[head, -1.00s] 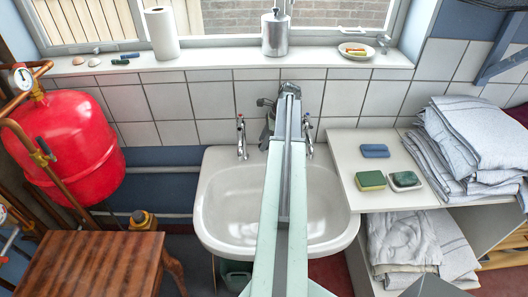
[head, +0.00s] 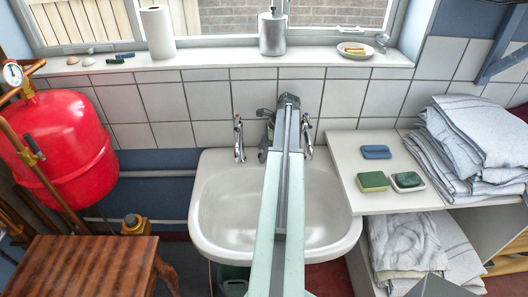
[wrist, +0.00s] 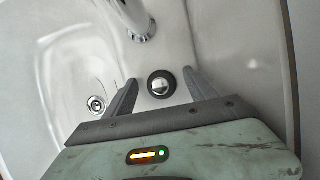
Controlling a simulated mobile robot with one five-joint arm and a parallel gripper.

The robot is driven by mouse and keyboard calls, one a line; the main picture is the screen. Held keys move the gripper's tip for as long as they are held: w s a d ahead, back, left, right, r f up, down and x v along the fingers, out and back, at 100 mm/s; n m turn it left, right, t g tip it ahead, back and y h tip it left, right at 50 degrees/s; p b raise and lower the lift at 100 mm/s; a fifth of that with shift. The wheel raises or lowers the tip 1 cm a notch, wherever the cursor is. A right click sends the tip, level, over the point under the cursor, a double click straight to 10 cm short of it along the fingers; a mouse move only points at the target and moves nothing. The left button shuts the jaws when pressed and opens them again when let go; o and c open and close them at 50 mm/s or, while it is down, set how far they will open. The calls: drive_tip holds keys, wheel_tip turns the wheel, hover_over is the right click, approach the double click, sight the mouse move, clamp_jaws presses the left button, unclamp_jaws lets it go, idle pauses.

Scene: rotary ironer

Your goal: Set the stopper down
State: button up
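The stopper, a round black disc with a shiny metal middle (wrist: 161,84), shows in the wrist view on the pale sink surface beside the base of a tap. My gripper (wrist: 159,75) has its two dark fingers apart, one on each side of the stopper, with a narrow gap visible on both sides. The stopper looks flat and level; its exact height cannot be told. In the head view my gripper (head: 268,112) is at the back of the white sink (head: 222,222), largely behind my arm, and the stopper is hidden there.
The drain (wrist: 96,104) lies in the basin to the left in the wrist view. Two taps flank my arm; the left tap (head: 239,140) shows clearly. A shelf (head: 345,150) with sponges and folded cloths stands right. A red tank (head: 62,140) is at left.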

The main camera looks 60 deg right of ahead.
drive_tip(key=shift+r+p, duration=0.6)
drive_tip(key=p+v, duration=1)
drive_tip(key=v, duration=0.1)
drive_tip(key=shift+s, duration=0.15)
drive_tip(key=shift+d, duration=0.15)
